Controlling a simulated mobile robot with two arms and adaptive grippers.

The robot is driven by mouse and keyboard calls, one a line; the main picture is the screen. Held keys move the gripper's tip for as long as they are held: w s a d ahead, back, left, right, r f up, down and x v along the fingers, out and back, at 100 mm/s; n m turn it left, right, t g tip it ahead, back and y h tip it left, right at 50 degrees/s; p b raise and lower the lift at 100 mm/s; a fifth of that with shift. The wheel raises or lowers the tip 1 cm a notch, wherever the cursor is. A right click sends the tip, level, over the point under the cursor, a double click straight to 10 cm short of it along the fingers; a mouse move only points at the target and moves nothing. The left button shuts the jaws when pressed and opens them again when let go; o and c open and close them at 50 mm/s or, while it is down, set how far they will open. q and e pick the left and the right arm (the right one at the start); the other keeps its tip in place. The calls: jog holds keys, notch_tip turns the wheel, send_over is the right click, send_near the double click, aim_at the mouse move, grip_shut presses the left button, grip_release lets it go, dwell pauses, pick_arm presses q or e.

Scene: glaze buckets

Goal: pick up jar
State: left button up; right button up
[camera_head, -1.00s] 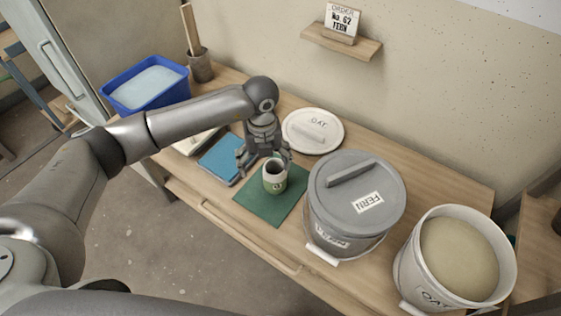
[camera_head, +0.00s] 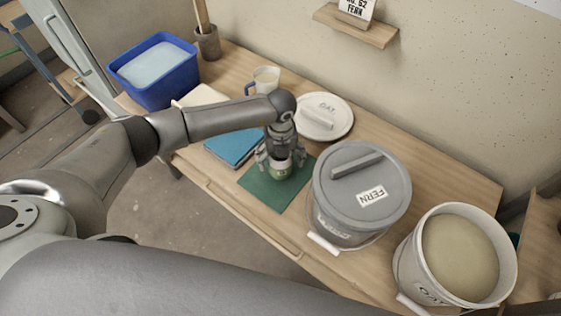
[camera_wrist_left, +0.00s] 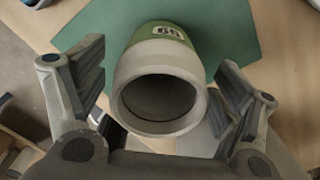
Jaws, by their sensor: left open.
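The jar (camera_head: 279,171) is a small green and pale grey pot with an open, dark mouth. It stands on a green mat (camera_head: 262,194) on the table. In the left wrist view the jar (camera_wrist_left: 160,80) is in the middle, its mouth facing the camera and a numbered label on its green side. My left gripper (camera_head: 280,163) is lowered over the jar, its fingers apart on either side of it. In the left wrist view my left gripper (camera_wrist_left: 158,90) shows gaps between both fingers and the jar. My right gripper is not in view.
A grey lidded bucket labelled FERN (camera_head: 330,222) stands right of the mat, with an open OAT bucket (camera_head: 408,270) beyond it. A white OAT lid (camera_head: 335,108), a jug (camera_head: 266,78), a blue book (camera_head: 228,150) and a blue tub (camera_head: 160,95) lie around.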

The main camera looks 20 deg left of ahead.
pick_arm(q)
jog(key=shift+f, duration=0.6)
jog(key=c, duration=1.3)
jog(key=shift+r, duration=0.1)
